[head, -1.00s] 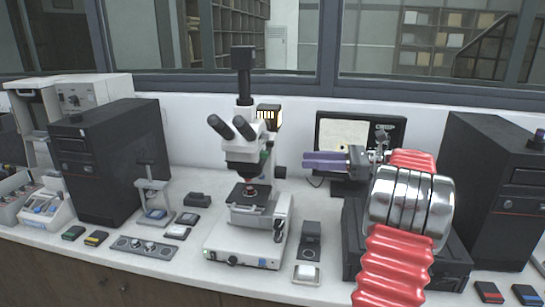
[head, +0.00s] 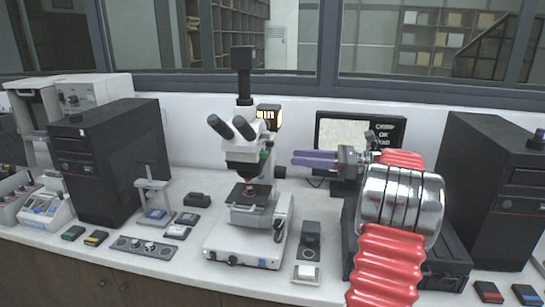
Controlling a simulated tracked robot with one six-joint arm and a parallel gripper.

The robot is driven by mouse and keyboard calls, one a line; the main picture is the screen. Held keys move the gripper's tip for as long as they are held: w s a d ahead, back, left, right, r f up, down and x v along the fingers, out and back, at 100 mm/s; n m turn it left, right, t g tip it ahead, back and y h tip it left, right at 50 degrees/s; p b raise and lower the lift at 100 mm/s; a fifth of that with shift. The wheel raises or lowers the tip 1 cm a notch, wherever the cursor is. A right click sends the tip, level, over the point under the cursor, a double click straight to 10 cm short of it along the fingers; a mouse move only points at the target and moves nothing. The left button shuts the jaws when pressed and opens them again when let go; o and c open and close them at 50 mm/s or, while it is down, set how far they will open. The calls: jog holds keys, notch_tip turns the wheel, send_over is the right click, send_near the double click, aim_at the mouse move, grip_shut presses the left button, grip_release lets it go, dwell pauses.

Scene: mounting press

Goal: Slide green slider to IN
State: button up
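A small green piece (head: 264,156) shows on the right side of the microscope (head: 245,150) head, above the stage. It is too small to tell whether it is the slider's end or which position it is in, and no IN mark can be read. My gripper (head: 295,158) has purple fingers pointing left at about the same height in the picture, to the right of the microscope. A gap shows between the fingertips and the green piece. The fingers are seen side-on and look close together; their opening cannot be judged. Nothing shows held at their tips.
A monitor (head: 340,130) stands behind my gripper. A dark tower (head: 495,185) is at right, another (head: 105,165) at left. A green-topped block (head: 73,233) and a yellow-topped block (head: 96,238) lie front left. A small device (head: 308,250) sits right of the microscope base.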

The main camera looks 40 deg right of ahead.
aim_at(264, 154)
jog(key=x, duration=0.8)
jog(key=shift+w+a, duration=0.2)
jog(key=shift+w, duration=0.1)
jog(key=shift+c, duration=0.5)
grip_shut()
